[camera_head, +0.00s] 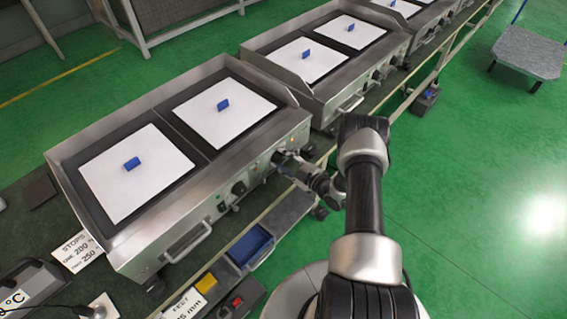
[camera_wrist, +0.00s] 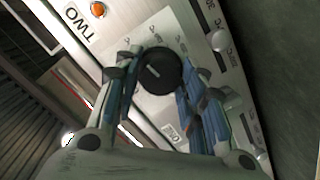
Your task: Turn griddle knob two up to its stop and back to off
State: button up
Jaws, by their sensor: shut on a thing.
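Knob two is a black round knob (camera_wrist: 158,72) with a pale pointer line, on the steel panel of the near griddle (camera_head: 150,243). In the wrist view, a label reading TWO (camera_wrist: 75,25) and an orange lamp (camera_wrist: 98,9) are beside it. My gripper (camera_wrist: 157,77) has its blue-padded fingers on both sides of this knob and is shut on it. The pointer line is tilted; the scale marks are too small to read. In the head view, my gripper (camera_head: 287,161) is at the right part of the front panel and mostly hides the knob.
The other black knob (camera_head: 238,188) is to the left on the same panel, near a front handle (camera_head: 188,243). White sheets with blue blocks (camera_head: 132,163) lie on the plates. A blue tray (camera_head: 250,246) is below. More griddles stand behind.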

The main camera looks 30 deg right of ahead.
jog(key=m+y+b, duration=0.1)
jog(key=m+b, duration=0.2)
jog(key=m, duration=0.2)
jog(key=shift+f+m, duration=0.15)
jog(key=shift+m, duration=0.15)
jog(key=m+y, duration=0.1)
jog(key=m, duration=0.4)
jog(key=shift+d+m+y+b, duration=0.1)
jog(key=shift+m+y+b, duration=0.2)
jog(key=shift+y, duration=0.1)
jog(key=m, duration=0.3)
jog(key=m+y, duration=0.1)
jog(key=m, duration=0.2)
jog(key=shift+m, duration=0.4)
jog(key=m+t, duration=0.1)
jog(key=m, duration=0.5)
jog(key=shift+f+m, duration=0.1)
jog(key=shift+m, duration=0.2)
jog(key=shift+t, duration=0.3)
jog(key=o, duration=1.1)
jog(key=shift+c, duration=0.2)
